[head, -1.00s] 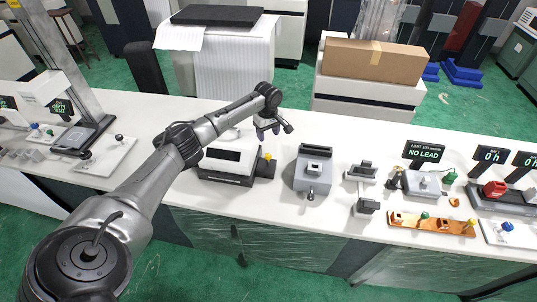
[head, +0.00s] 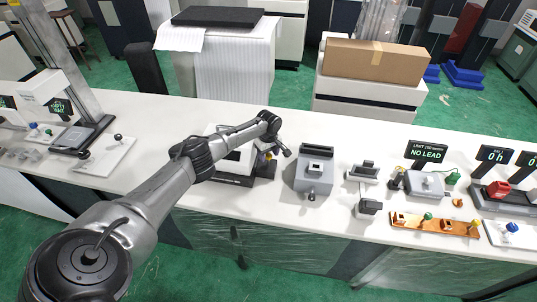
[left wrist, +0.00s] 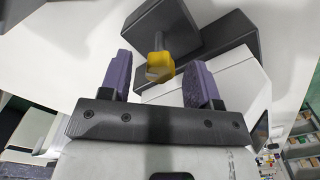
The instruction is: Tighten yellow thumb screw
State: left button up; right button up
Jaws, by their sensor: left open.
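The yellow thumb screw (left wrist: 160,66) sits on a dark grey block (left wrist: 190,32) in the left wrist view. In the head view the screw (head: 268,156) shows as a small yellow spot by my gripper at the right side of the white and dark device (head: 238,168). My left gripper (left wrist: 162,80) is open, with its two purple fingers on either side of the screw and gaps to both. Whether the fingertips reach down past the screw head cannot be told. My right gripper is not in view.
A grey machine (head: 315,173) with a front knob stands just right of the device. Smaller grey fixtures (head: 366,173) and an orange tray (head: 436,225) lie further right on the white bench. A cardboard box (head: 375,61) is behind. The bench front edge before the device is clear.

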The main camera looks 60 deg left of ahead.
pick_arm(q)
jog(key=c, duration=0.9)
jog(key=shift+c, duration=0.2)
